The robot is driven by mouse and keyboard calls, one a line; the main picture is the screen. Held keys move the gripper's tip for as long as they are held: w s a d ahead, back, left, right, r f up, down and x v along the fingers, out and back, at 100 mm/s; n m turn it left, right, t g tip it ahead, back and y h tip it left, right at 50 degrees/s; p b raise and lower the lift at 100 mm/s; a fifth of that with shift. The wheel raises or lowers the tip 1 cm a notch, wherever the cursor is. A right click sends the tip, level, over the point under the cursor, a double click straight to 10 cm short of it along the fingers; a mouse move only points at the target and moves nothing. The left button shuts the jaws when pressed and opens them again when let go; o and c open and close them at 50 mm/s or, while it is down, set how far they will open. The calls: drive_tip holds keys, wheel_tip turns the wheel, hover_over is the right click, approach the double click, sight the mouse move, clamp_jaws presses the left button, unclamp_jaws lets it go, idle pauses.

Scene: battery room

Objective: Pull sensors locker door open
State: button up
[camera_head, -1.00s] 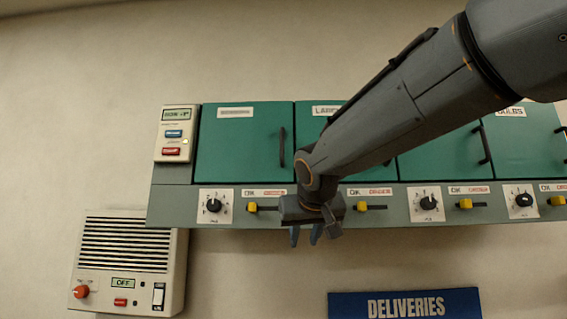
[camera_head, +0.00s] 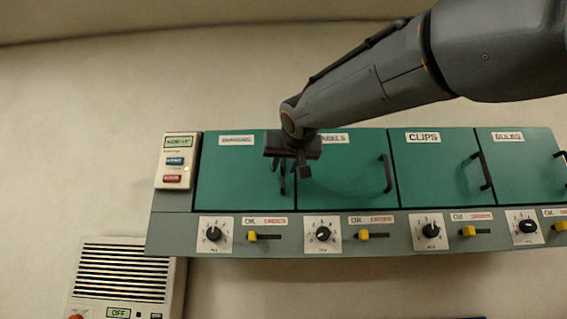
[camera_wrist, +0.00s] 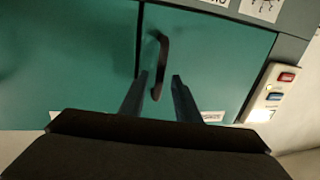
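The leftmost green locker door (camera_head: 232,180) is shut; its label (camera_head: 237,140) is too blurred to read for certain. Its dark vertical handle (camera_head: 283,182) is at the door's right edge. The wrist view shows this door (camera_wrist: 215,60) upside down, with the handle (camera_wrist: 162,55) near the middle. My gripper (camera_head: 283,166) is in front of the handle's upper part. In the wrist view my gripper (camera_wrist: 157,92) is open, one finger on each side of the handle, with visible gaps. I cannot tell how far the fingertips are from the door.
Doors labelled LABELS (camera_head: 340,175), CLIPS (camera_head: 435,170) and BULBS (camera_head: 525,165) are shut to the right. Dials and yellow sliders (camera_head: 363,236) line the panel below. A button box (camera_head: 175,162) stands left of the door. A vented unit (camera_head: 122,270) is lower left.

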drive_tip(key=shift+w, duration=0.4)
clamp_jaws()
drive_tip(key=shift+f, duration=0.1)
